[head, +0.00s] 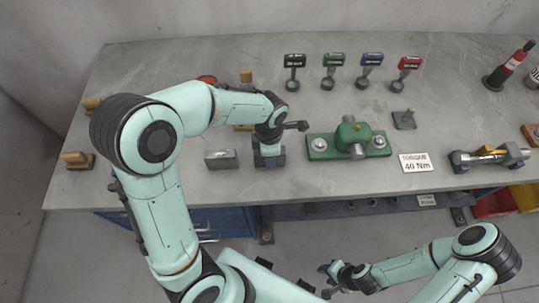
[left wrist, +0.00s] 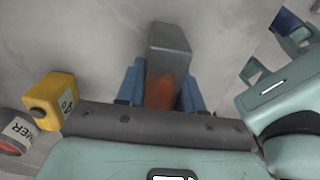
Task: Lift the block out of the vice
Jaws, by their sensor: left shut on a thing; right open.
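My left gripper (head: 268,158) is low over the middle of the bench. Its blue fingers (left wrist: 160,92) are shut on a grey block with an orange-brown patch (left wrist: 170,50), which stands out between them in the left wrist view. In the head view the gripper hides this block. What looks like a vice (head: 461,160), grey with a brass-coloured piece (head: 490,154) in it, lies at the bench's right, well away from the left gripper. My right gripper (head: 327,281) is open and empty in front of the bench, below its front edge.
A grey box-shaped block (head: 221,159) sits just left of my left gripper. A green fixture (head: 319,146) stands to its right, beside a torque sign (head: 415,162). Several coloured-head tools stand behind. A yellow container (left wrist: 55,98) and a labelled can (left wrist: 17,132) are nearby.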

